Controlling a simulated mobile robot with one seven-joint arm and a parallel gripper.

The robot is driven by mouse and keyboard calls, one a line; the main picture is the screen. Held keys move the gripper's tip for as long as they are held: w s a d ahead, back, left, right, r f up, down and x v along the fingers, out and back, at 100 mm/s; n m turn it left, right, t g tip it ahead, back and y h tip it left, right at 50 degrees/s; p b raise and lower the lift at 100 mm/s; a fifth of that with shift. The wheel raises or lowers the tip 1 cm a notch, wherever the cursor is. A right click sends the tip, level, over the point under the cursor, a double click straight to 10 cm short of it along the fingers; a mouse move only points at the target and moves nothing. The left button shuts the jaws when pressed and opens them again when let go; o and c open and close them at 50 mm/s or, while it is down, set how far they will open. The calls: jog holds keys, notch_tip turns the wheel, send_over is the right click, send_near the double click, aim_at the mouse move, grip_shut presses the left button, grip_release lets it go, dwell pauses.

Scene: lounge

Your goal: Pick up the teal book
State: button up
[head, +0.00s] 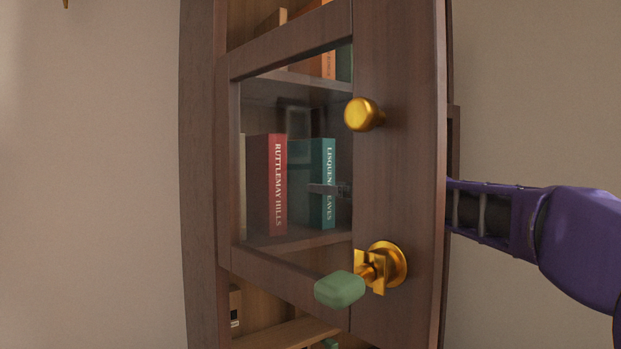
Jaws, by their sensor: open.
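The teal book (322,212) stands upright on a cabinet shelf, seen through the glass pane of a brown door. Its spine has white lettering. My purple arm comes in from the right and passes behind the door's edge. My gripper (328,189) shows only in part, as small grey pieces through the glass. It is open and overlaps the teal book's spine in the picture. I cannot tell whether it touches the book. The door frame hides the rest of the gripper and wrist.
A red book (267,185) stands left of the teal book on the same shelf. The brown door (400,190) stands open between the camera and my gripper, with a gold knob (361,114) and a gold latch with a green handle (339,289). Other books show on the shelf above.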

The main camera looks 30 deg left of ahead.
jog(key=shift+p+x, duration=1.05)
jog(key=shift+x, duration=2.8)
jog(key=shift+f, duration=0.15)
grip_shut()
